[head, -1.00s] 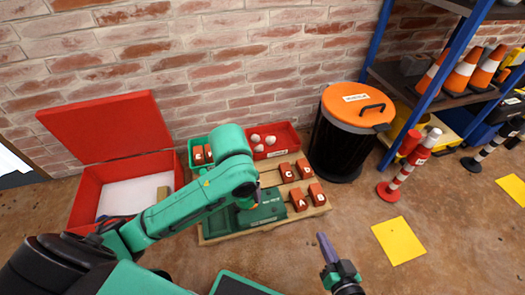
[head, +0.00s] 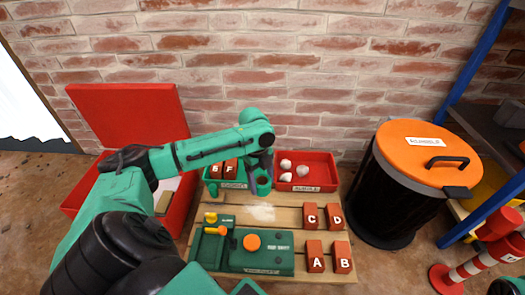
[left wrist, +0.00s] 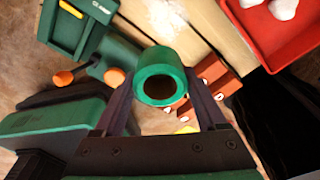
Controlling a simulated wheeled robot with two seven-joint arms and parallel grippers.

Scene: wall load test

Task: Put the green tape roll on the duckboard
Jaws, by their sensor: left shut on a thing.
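The green tape roll (head: 262,183) is a short hollow ring. My left gripper (head: 263,168) is shut on it, above the back part of the duckboard, in front of the bins; the left wrist view shows the roll (left wrist: 160,77) between the two fingers (left wrist: 163,95), its hole facing the camera. The duckboard (head: 285,216) is a pale slatted wooden board on the floor, with a bare light patch near its middle. The height of the roll above the boards is hard to tell. My right gripper is not in view.
Behind are a green bin (head: 212,182) and a red bin (head: 320,172). A black drum (head: 385,205) stands right.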

